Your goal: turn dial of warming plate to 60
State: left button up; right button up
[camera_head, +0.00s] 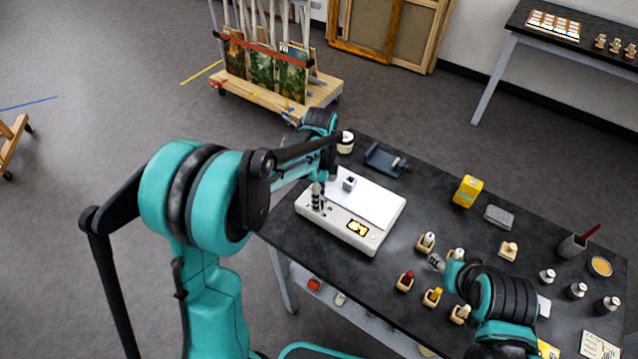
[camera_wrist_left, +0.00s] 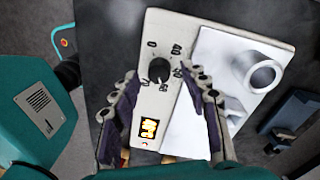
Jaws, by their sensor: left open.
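The warming plate is a white box with a white heating surface (camera_head: 365,202) near the left end of the black table. Its black round dial (camera_wrist_left: 159,72) shows in the left wrist view, ringed by printed numbers, 0 at the top and 40 at upper right. Its pointer direction is unclear. A lit orange display (camera_wrist_left: 149,127) sits below; its digits are too blurred to read. My left gripper (camera_wrist_left: 161,82) is open, its fingers on either side of the dial; contact is unclear. In the head view the left gripper (camera_head: 318,196) hides the dial. My right gripper (camera_head: 437,262) is over the table, small and unclear.
A dark clamp-like device (camera_head: 386,161) and a white jar (camera_head: 345,142) are behind the plate. Several small bottles in wooden holders, a yellow box (camera_head: 467,191) and a grey block (camera_head: 498,216) occupy the table to the right.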

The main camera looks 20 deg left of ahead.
pick_arm(q)
notch_tip(320, 180, up, 11)
jog(key=shift+w, duration=0.3)
jog(key=shift+f, duration=0.1)
